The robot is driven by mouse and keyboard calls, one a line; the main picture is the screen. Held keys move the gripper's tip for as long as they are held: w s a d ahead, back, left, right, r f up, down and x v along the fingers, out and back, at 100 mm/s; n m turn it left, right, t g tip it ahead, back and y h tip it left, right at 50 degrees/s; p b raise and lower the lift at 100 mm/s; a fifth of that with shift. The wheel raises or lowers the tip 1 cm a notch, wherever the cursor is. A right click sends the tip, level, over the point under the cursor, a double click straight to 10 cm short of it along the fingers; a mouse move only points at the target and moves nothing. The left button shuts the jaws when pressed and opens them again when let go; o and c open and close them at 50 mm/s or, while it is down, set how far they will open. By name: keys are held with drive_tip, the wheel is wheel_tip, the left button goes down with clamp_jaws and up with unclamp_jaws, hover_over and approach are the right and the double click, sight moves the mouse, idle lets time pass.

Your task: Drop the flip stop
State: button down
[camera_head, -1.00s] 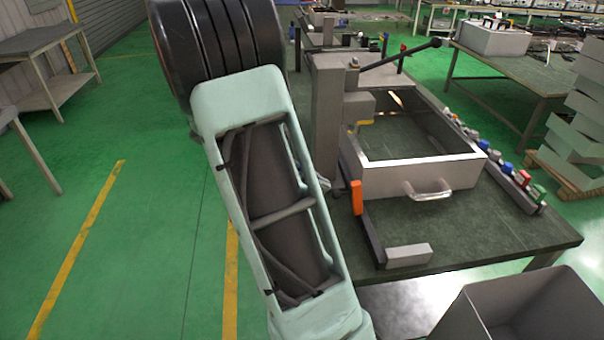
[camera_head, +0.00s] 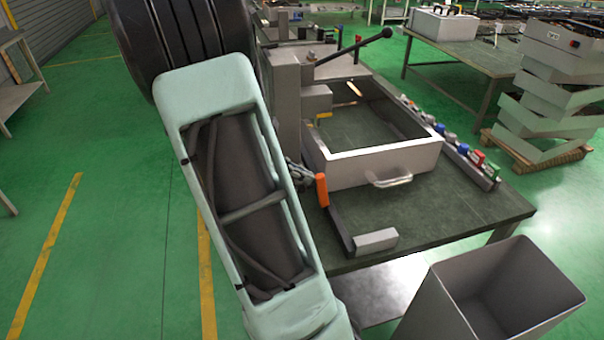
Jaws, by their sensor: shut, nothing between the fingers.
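An orange upright piece (camera_head: 322,190), which looks like the flip stop, stands at the left edge of the green-topped bench, at the far end of a dark rail. A small grey block (camera_head: 375,240) sits at the rail's near end. My arm crosses the left half of the view and hides much of the gripper. Part of my gripper (camera_head: 302,175) shows as grey linkage just left of the orange piece. It is shut and holds nothing. I cannot tell whether it touches the orange piece.
A metal frame (camera_head: 378,165) with a front handle lies on the bench (camera_head: 460,220). A press column with a black-knobbed lever (camera_head: 350,47) stands behind it. Several coloured clamps line the right side. An open grey bin (camera_head: 455,300) stands at front right.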

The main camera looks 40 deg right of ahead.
drive_tip(key=shift+s+d+r+y+p, duration=0.2)
drive_tip(key=shift+y+p, duration=0.1)
drive_tip(key=shift+y, duration=0.1)
drive_tip(key=shift+d+r+t, duration=0.1)
drive_tip(key=shift+t, duration=0.2)
drive_tip(key=shift+s+d+r+t+y+p, duration=0.2)
drive_tip(key=shift+d+t+y+p, duration=0.15)
drive_tip(key=shift+y+p, duration=0.55)
